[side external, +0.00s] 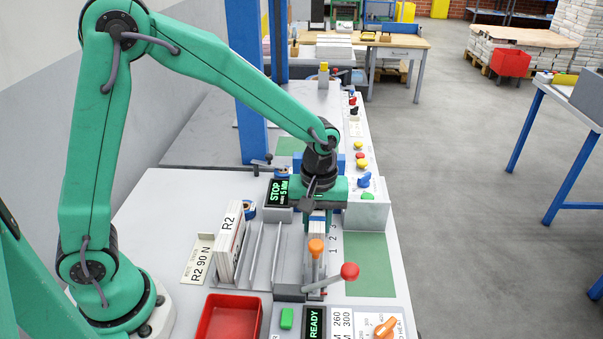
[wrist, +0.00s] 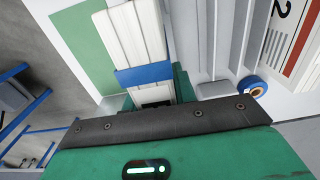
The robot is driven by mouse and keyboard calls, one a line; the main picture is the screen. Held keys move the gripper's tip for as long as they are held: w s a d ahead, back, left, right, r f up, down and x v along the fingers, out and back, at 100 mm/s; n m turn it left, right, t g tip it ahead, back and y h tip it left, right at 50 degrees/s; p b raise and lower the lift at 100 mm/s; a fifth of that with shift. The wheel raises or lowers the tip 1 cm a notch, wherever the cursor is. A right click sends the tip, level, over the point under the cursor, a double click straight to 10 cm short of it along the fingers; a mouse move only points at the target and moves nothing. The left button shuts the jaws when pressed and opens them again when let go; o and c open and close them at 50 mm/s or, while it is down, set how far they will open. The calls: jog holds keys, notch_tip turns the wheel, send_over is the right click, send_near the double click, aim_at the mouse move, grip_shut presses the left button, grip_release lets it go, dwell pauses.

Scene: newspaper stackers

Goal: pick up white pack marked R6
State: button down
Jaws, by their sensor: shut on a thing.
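My gripper (side external: 320,212) is low over the rack on the bench, pointing down. It is shut on a white pack (side external: 318,231) with a blue band, which stands upright between its fingers. In the wrist view the white pack (wrist: 133,38) shows layered edges and the blue band (wrist: 144,75), with my gripper's green fingers (wrist: 154,97) on both sides. No R6 mark can be read on it. The pack's lower part is hidden in the side view by the rack and levers, so I cannot tell whether it touches the rack.
White packs marked R2 (side external: 229,238) stand left of the metal dividers (side external: 265,255). An orange-knobbed lever (side external: 316,249) and a red-knobbed lever (side external: 349,271) rise close in front of my gripper. A red tray (side external: 228,318) sits at the front.

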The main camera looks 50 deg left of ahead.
notch_tip(320, 180, up, 14)
jog(key=shift+f, duration=0.1)
jog(key=shift+w+d+f, duration=0.1)
dwell(0.8)
